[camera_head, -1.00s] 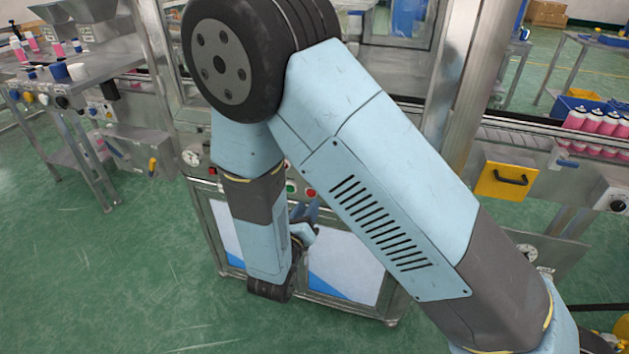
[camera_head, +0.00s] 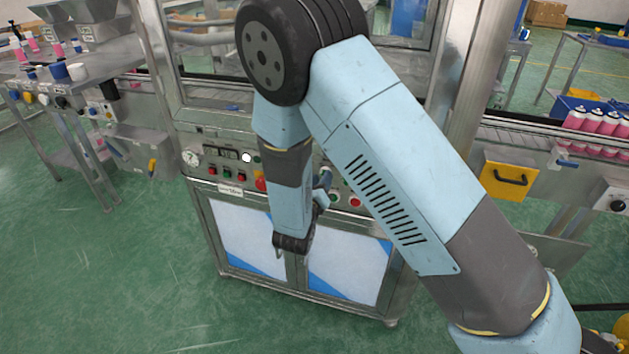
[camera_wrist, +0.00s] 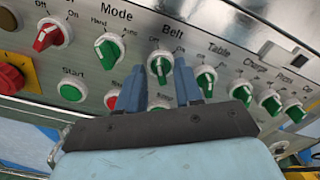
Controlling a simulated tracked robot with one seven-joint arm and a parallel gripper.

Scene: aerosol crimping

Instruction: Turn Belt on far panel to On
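The Belt knob (camera_wrist: 160,66) is a green rotary knob on a grey panel (camera_wrist: 137,72) in the wrist view. Its handle stands nearly upright, close to the Off mark; the exact setting is hard to tell. My gripper (camera_wrist: 160,74) is open, with one blue finger on each side of the Belt knob in the picture. I see no clear contact with it. In the head view my gripper (camera_head: 324,183) is at the machine's front panel (camera_head: 232,176), where my arm hides the middle controls.
In the wrist view, the Mode knob (camera_wrist: 109,49) is left of Belt and the Table knob (camera_wrist: 206,79) close on its right, with more green knobs beyond. A red knob (camera_wrist: 47,36) and the green Start button (camera_wrist: 72,91) lie further left. Cabinet doors (camera_head: 245,237) are below the panel.

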